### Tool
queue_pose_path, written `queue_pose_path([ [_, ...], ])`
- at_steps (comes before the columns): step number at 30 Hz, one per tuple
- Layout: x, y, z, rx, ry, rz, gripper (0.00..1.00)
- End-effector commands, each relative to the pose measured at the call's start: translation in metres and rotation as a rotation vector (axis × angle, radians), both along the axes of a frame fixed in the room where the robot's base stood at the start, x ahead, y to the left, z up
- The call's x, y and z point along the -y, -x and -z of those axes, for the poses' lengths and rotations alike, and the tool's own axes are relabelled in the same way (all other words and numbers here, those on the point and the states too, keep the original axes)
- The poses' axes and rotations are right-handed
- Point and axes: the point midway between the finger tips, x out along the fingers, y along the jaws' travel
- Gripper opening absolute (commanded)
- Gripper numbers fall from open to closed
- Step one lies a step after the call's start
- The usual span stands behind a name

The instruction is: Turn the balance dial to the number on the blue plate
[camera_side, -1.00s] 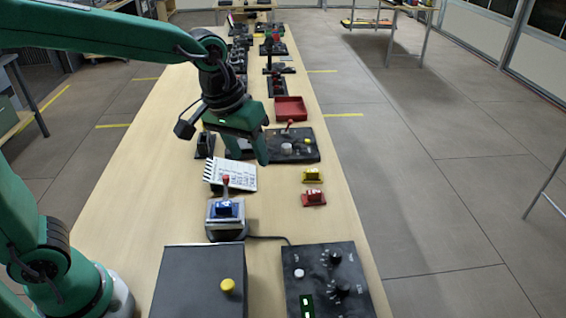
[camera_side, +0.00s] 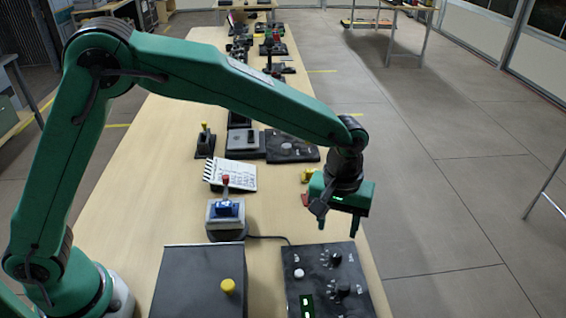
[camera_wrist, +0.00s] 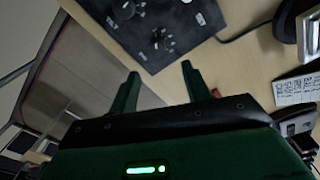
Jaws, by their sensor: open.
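A black control panel (camera_side: 318,262) lies at the table's near right. It bears two black dials, an upper one (camera_side: 335,258) and a lower one (camera_side: 343,290), each ringed by small white marks. Their labels are too small to read, so I cannot tell which is the balance dial. Both dials also show in the wrist view, one (camera_wrist: 125,8) cut by the top edge and one (camera_wrist: 160,40) whole. My gripper (camera_side: 339,228) is open and empty, above the table just beyond the panel, touching nothing visible.
The panel has a white button (camera_side: 299,273) and a green-lit display (camera_side: 307,306). A dark box with a yellow knob (camera_side: 228,286) stands left of it. A red-tipped lever (camera_side: 226,180) rises at the grey box. A cable runs along the panel's far side.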

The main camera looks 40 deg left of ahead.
Motion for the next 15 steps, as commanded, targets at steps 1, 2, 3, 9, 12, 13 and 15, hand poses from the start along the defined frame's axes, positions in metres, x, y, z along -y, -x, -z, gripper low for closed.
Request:
queue_pose_path([
  [1,0.002,0.0,0.002,-0.003,-0.001,-0.001,0.48],
  [2,0.002,0.0,0.002,-0.003,-0.001,-0.002,0.48],
  [3,0.003,0.0,0.003,-0.003,-0.001,-0.002,0.48],
  [9,0.002,0.0,0.005,-0.003,-0.002,-0.002,0.48],
  [12,0.002,0.0,0.009,-0.004,-0.002,-0.002,0.48],
  [13,0.003,0.0,0.011,-0.004,-0.002,-0.001,0.48],
  [15,0.003,0.0,0.018,-0.004,-0.003,-0.001,0.48],
])
